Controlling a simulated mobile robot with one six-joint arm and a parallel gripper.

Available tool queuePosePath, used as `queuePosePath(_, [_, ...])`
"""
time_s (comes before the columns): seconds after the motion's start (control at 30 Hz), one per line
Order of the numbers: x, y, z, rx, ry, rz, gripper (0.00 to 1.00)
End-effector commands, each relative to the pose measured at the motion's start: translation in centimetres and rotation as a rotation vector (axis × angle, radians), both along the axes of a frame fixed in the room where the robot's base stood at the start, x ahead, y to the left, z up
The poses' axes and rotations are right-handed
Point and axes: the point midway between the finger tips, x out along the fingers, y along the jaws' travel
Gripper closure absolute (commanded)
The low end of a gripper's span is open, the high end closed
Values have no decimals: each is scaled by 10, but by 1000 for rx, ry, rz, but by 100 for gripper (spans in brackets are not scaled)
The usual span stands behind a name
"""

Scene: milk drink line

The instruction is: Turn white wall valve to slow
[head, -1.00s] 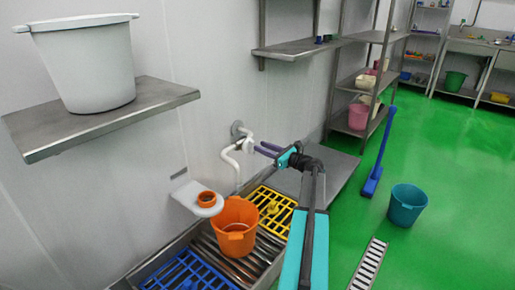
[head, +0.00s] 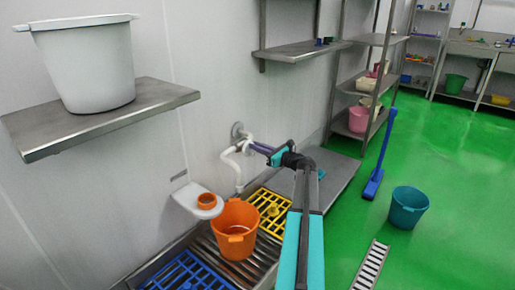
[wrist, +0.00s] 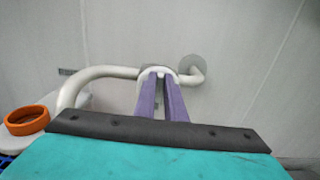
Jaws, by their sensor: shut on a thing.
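The white wall valve (wrist: 160,71) sits on a white pipe (head: 229,160) that comes out of a round grey wall flange (wrist: 194,69) and bends down. My gripper (head: 250,146) reaches in from the right, and its purple fingers meet the valve. In the wrist view my gripper (wrist: 160,76) is shut on the valve, with the fingertips close together around its white part. The fingers hide much of the valve, so I cannot tell its setting.
An orange bucket (head: 234,237) stands below the pipe on a metal grate, between blue (head: 180,275) and yellow (head: 270,205) grids. A wall holder (head: 185,196) carries an orange ring (head: 206,201). A steel shelf (head: 100,118) holds a white tub (head: 85,70).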

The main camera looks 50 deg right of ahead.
Motion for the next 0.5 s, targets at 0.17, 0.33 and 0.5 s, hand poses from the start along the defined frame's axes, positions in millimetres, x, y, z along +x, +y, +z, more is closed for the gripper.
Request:
queuePosePath(0.17, [-1,0,0,-11,-1,0,100])
queuePosePath(0.33, [-1,2,0,-55,-5,0,100])
queuePosePath(0.5, [-1,4,-1,-139,-12,0,100])
